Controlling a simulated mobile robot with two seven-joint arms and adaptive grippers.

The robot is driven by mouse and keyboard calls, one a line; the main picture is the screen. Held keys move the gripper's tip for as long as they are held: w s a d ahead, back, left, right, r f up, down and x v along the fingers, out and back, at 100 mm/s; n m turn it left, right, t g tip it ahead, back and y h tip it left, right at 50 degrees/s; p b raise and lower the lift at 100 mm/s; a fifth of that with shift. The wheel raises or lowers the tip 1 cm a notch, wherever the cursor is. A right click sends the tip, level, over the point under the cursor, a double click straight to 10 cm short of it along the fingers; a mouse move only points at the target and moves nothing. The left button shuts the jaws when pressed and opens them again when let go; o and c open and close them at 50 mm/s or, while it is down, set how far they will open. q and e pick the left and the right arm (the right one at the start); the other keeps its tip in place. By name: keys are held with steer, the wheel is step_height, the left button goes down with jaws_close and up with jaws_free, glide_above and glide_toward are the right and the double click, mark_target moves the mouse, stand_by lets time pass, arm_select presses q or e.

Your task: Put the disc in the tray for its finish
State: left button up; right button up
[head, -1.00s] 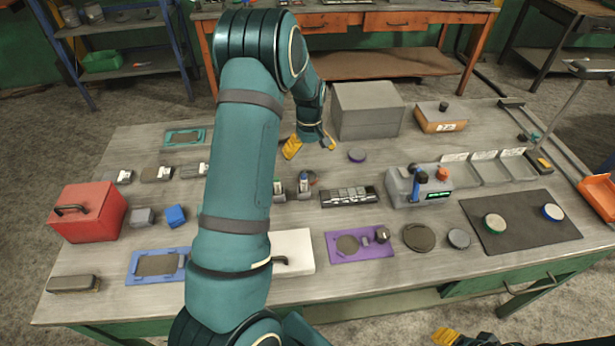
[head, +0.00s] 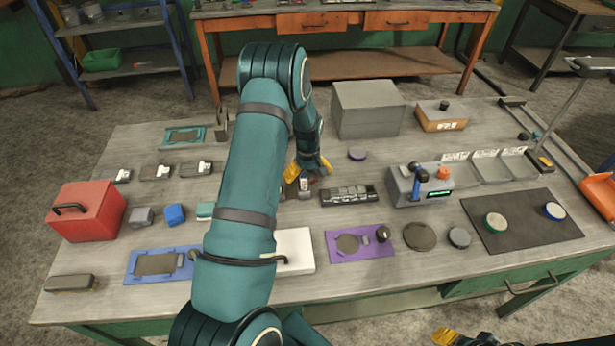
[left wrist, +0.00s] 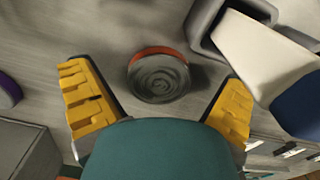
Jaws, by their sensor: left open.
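A disc (left wrist: 158,80) with a grey, swirl-marked top and an orange-red rim lies on the table in the left wrist view. My left gripper (left wrist: 160,95) is open and its yellow fingers stand on either side of the disc in that view; no contact shows. In the head view my left gripper (head: 308,170) points down near the table's middle and hides the disc. Three grey trays (head: 490,174) with white label cards stand at the right back.
A holder with a white and blue item (left wrist: 265,55) stands close to the disc. A purple-rimmed disc (head: 357,153), a grey box (head: 368,112) and a grey control box (head: 420,190) with levers are nearby. A dark mat (head: 522,232) bears two rimmed discs.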

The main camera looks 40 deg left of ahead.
arm_select(q)
steer(key=shift+r, duration=0.1)
steer(key=c, duration=1.5)
steer(key=shift+o, duration=0.2)
steer(key=shift+r, duration=0.1)
